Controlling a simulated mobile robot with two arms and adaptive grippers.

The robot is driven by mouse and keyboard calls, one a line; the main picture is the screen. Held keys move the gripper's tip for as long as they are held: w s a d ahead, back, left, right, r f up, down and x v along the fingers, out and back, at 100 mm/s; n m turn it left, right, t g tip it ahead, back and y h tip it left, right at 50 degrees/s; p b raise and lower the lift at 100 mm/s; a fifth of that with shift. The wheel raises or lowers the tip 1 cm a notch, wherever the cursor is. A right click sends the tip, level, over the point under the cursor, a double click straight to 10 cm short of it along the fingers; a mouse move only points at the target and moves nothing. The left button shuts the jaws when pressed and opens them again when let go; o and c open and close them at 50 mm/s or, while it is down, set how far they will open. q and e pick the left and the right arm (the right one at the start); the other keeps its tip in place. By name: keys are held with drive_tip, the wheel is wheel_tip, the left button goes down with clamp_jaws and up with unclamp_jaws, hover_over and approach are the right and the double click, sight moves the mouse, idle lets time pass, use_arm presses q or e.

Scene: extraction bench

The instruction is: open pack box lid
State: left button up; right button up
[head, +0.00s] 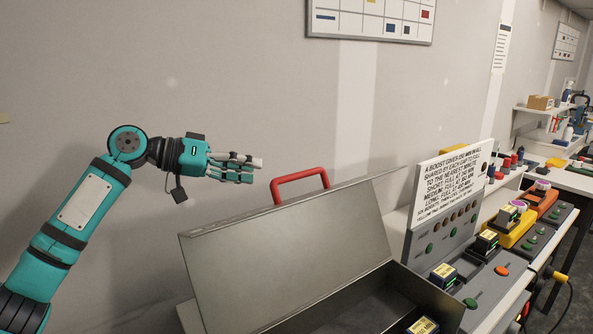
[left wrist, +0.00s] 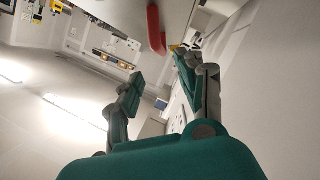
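The pack box (head: 440,300) is a grey metal box at the lower middle of the head view. Its lid (head: 290,255) stands raised and tilted at the back, inner face toward me, so part of the dark inside shows. A red handle (head: 300,183) sticks up beyond the lid's upper edge; it also shows in the left wrist view (left wrist: 156,30). My left gripper (head: 258,170) is left of the handle and a little above it, apart from it. Its fingers are spread and empty in the left wrist view (left wrist: 160,72). My right gripper is out of view.
A yellow-and-dark labelled block (head: 423,326) is at the box's front. A white text sign (head: 447,190) and grey panels with buttons and similar blocks (head: 486,243) stand to the right. Open space surrounds my left gripper before the plain wall.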

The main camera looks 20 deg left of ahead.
sight(297, 176)
use_arm(q)
drive_tip(key=p+x, duration=0.3)
drive_tip(key=x, duration=0.8)
drive_tip(key=shift+w+d+f+p, duration=0.1)
drive_tip(key=shift+w+d+p, duration=0.1)
drive_tip(key=shift+p, duration=0.15)
drive_tip(key=shift+c, duration=0.3)
clamp_jaws()
